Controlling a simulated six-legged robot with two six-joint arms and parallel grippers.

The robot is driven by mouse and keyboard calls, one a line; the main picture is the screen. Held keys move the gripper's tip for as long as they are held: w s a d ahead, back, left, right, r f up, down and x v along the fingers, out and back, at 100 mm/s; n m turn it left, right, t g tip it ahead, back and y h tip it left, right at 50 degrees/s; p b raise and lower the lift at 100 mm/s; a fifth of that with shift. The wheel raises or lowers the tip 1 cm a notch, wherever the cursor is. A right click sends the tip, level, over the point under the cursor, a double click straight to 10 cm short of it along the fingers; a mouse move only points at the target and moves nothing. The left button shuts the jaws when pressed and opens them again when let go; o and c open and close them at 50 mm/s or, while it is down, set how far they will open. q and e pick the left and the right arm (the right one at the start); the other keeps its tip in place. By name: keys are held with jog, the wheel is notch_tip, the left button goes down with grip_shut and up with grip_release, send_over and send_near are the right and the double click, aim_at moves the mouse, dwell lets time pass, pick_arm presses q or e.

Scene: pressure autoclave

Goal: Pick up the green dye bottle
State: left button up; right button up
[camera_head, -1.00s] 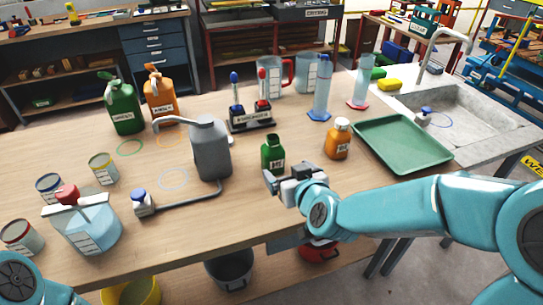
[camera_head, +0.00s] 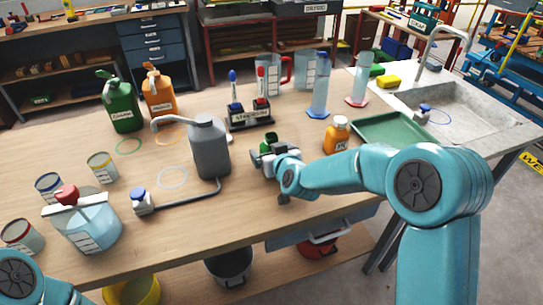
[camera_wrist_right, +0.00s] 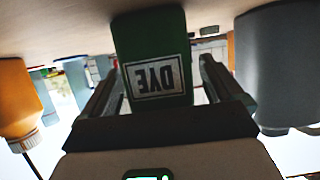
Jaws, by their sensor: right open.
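The green dye bottle (camera_head: 268,139) stands on the bench between the grey canister and the orange bottle, mostly hidden behind my right gripper (camera_head: 266,163) in the head view. In the right wrist view the green bottle (camera_wrist_right: 150,45) appears upside down with its white DYE label facing me. The open fingers of my right gripper (camera_wrist_right: 160,75) lie to either side of the bottle, with a gap showing at the left finger. Whether either finger touches it is unclear. My left gripper is out of view; only part of its arm shows at lower left.
The grey canister (camera_head: 209,148) with its long spout stands close left of the right gripper. An orange bottle (camera_head: 337,135) and a green tray (camera_head: 400,148) are to the right. A marker stand (camera_head: 249,117) is behind.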

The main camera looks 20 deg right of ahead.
jog(key=shift+s+r, duration=0.1)
jog(key=shift+s, duration=0.05)
jog(key=c, duration=1.3)
jog(key=shift+r, duration=0.1)
